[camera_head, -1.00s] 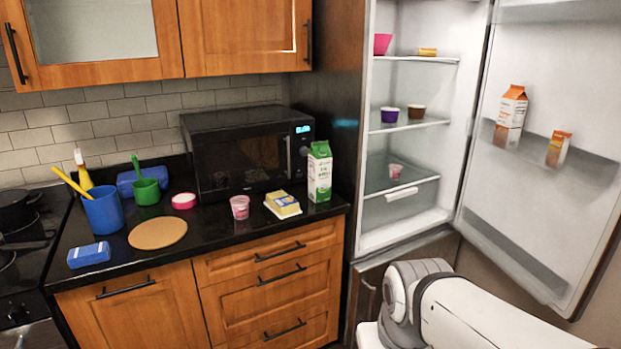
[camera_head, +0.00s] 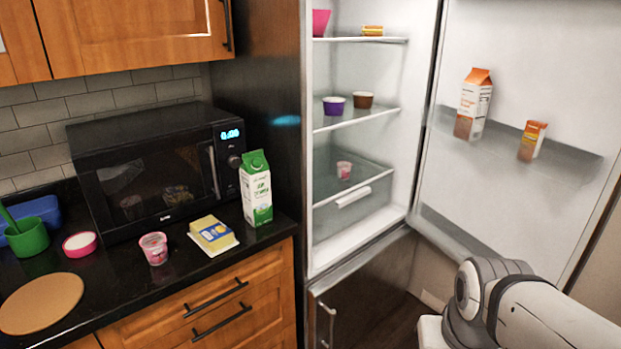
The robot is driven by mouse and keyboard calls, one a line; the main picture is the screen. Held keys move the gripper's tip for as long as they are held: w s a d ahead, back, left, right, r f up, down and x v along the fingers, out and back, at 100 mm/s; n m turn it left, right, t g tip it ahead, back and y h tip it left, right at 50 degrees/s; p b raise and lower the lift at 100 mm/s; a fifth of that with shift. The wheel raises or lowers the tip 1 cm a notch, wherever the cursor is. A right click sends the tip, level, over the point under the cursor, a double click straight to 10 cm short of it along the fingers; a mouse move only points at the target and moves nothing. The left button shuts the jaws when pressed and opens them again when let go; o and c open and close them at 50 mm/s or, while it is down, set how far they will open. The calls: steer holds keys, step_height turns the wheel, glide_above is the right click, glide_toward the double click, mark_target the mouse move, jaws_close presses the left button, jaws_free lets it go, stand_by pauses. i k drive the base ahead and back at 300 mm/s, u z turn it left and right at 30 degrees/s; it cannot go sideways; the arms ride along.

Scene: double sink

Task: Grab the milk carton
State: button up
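The milk carton (camera_head: 256,188) is white and green with a green gabled top and cap. It stands upright on the black counter, at the right end beside the microwave and close to the fridge side. Part of my arm shows at the lower right, in front of the open fridge door, well apart from the carton. My gripper is outside the view.
A butter pack (camera_head: 214,234) and a pink yogurt cup (camera_head: 154,248) stand left of the carton. The microwave (camera_head: 150,165) is behind them. The fridge door (camera_head: 530,110) stands open at right, holding an orange carton (camera_head: 473,104). Floor (camera_head: 388,322) shows below the fridge.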

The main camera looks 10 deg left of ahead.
mark_target(254, 168)
steer(key=i, duration=1.05)
steer(key=u, duration=0.6)
